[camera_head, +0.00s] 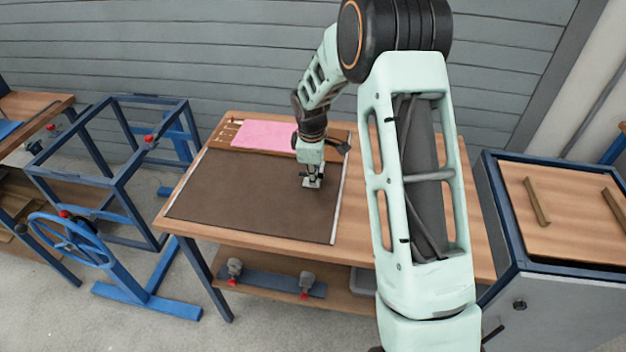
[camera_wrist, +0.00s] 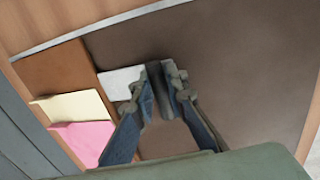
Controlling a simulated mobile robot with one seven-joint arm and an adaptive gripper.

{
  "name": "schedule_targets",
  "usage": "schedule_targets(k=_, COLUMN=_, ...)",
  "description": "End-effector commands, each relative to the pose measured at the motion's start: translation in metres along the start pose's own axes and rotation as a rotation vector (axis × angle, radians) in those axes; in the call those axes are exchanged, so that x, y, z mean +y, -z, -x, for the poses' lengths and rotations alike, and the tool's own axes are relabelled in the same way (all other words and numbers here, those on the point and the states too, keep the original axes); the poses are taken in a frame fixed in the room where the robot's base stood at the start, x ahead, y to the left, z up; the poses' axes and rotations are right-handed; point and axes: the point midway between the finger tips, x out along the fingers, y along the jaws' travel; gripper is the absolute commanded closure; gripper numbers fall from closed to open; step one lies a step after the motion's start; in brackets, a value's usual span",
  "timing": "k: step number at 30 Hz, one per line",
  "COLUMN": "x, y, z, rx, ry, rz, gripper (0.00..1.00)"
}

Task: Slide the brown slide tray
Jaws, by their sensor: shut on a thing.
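A brown tray (camera_head: 222,136) lies across the back of the worktable, and its reddish-brown surface also shows at left in the wrist view (camera_wrist: 55,75). A dark brown panel (camera_head: 240,195) with pale side rails lies in front of it. My gripper (camera_head: 312,183) is low over this panel, right of its middle. It is shut on a small dark upright part (camera_wrist: 157,85) beside a pale plate (camera_wrist: 120,80). The pale plate sits at the border of tray and panel in the wrist view. My fingers partly hide the held part, and its join to the tray cannot be told.
A pink sheet (camera_head: 265,134) lies on the tray, with a cream piece (camera_wrist: 75,106) beside it in the wrist view. A blue frame with a handwheel (camera_head: 68,233) stands left. A grey cabinet (camera_head: 580,300) stands right. The panel's left part is clear.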

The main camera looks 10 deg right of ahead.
Motion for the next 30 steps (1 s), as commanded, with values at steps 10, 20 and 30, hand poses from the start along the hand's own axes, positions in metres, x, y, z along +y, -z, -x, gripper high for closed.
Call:
schedule_targets(k=10, x=0.003, y=-0.0006, z=-0.0007, rx=0.0, ry=0.0, rz=-0.003, gripper=1.0)
schedule_targets(k=20, x=0.0025, y=-0.0003, z=-0.0006, rx=0.0, ry=0.0, rz=-0.001, gripper=0.69)
schedule_targets(k=30, x=0.0026, y=0.0001, z=0.0052, rx=0.0, ry=0.0, rz=-0.001, gripper=0.69)
